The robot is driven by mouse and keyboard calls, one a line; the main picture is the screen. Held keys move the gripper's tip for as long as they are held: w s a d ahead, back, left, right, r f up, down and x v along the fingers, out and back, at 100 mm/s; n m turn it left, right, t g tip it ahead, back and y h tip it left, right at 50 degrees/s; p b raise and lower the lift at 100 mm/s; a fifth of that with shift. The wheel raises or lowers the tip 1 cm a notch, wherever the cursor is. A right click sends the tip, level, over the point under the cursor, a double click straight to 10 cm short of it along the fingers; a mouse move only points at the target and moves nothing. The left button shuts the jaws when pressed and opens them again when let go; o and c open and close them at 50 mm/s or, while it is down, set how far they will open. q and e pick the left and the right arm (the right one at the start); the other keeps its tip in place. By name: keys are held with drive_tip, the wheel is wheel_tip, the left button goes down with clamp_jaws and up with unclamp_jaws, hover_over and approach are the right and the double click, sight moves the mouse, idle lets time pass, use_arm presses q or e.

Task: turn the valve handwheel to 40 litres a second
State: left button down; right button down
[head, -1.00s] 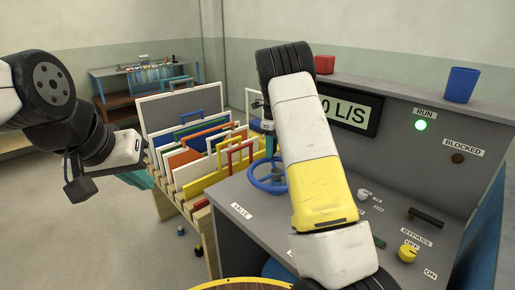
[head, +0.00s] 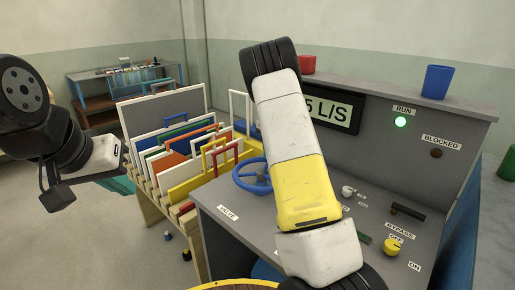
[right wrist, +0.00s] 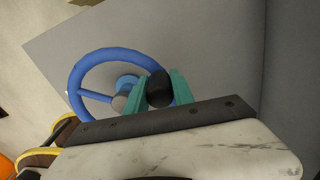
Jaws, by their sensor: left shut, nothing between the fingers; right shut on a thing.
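The blue valve handwheel (head: 252,176) lies on the grey console beside the VALVE label (head: 228,213), partly behind my right arm. The right wrist view shows its blue rim (right wrist: 75,75), spokes and hub. My right gripper (right wrist: 157,92) has its teal fingers on either side of a dark knob (right wrist: 159,86) at the wheel's rim, shut on it. That gripper is hidden in the head view. The flow display (head: 345,112) is partly covered by my arm; its last digit looks like 5, before L/S. My left gripper (head: 122,184) is shut and empty at the left, away from the console.
A rack of coloured frames (head: 180,150) stands left of the console. A yellow bypass knob (head: 392,246) and a black handle (head: 407,212) sit on the right. The RUN lamp (head: 401,122) is lit green; the BLOCKED lamp (head: 436,153) is dark. A blue cup (head: 437,81) stands on top.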

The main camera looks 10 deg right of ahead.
drive_tip(key=shift+d, duration=0.25)
drive_tip(key=c, duration=1.1)
unclamp_jaws()
drive_tip(key=shift+s, duration=0.1)
drive_tip(key=shift+a, duration=0.1)
drive_tip(key=shift+r, duration=3.95)
